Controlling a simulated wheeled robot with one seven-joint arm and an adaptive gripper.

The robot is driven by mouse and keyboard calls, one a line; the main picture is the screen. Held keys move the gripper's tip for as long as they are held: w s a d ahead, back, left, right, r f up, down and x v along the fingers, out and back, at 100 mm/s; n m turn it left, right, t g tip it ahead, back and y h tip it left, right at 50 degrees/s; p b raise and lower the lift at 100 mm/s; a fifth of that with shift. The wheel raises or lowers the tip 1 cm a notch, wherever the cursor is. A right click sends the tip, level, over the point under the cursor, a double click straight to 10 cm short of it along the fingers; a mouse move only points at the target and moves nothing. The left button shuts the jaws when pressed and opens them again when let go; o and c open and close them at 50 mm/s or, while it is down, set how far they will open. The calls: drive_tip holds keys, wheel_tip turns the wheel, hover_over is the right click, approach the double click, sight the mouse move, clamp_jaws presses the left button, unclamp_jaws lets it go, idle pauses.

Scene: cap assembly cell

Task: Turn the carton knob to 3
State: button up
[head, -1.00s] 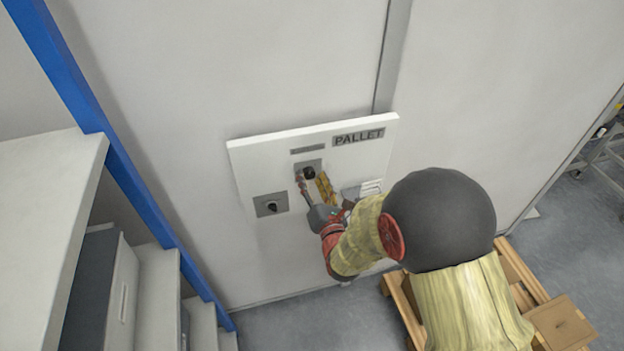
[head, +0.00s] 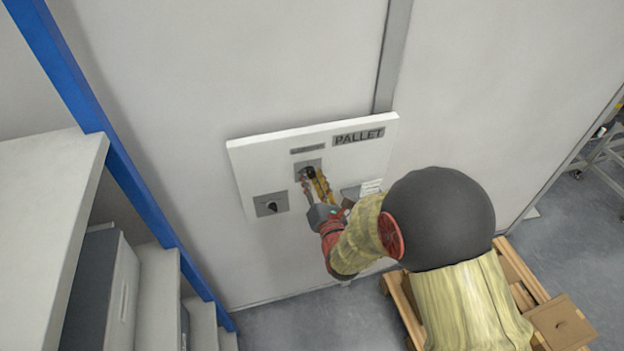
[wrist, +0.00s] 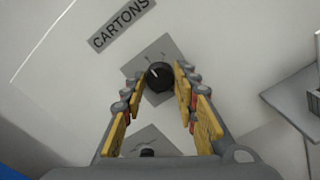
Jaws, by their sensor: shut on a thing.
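The carton knob (wrist: 158,76) is round and black on a grey square plate, below the CARTONS label (wrist: 121,24) in the wrist view. A pale pointer line on it leans up and to the left; the dial numbers are too small to read. In the head view the knob (head: 307,172) is partly hidden by the fingers. My gripper (wrist: 159,78) has its yellow-padded fingers on either side of the knob and is shut on it. It also shows in the head view (head: 310,175).
A second black knob (head: 272,207) sits on a grey plate at the panel's lower left. The white panel (head: 245,165) carries a PALLET sign (head: 359,136). A shelf with a blue post (head: 150,190) stands at the left. Wooden pallets (head: 400,305) lie on the floor below my arm.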

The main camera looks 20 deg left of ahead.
drive_tip(key=shift+m+b, duration=0.4)
drive_tip(key=shift+b, duration=0.1)
drive_tip(key=shift+c, duration=0.4)
drive_tip(key=shift+f+m+b, duration=0.15)
drive_tip(key=shift+m+b, duration=0.75)
drive_tip(key=shift+b, duration=0.35)
drive_tip(key=m+b, duration=0.4)
drive_tip(key=b, duration=0.1)
drive_tip(key=shift+m, duration=0.3)
drive_tip(key=m+b, duration=0.3)
drive_tip(key=shift+m, duration=0.3)
drive_tip(key=m+b, duration=0.4)
drive_tip(key=shift+f+m+b, duration=0.15)
drive_tip(key=shift+m+b, duration=0.15)
drive_tip(key=shift+b, duration=0.1)
drive_tip(key=m+b, duration=0.5)
drive_tip(key=m, duration=0.1)
drive_tip(key=shift+m+b, duration=1.95)
drive_tip(key=shift+m, duration=0.75)
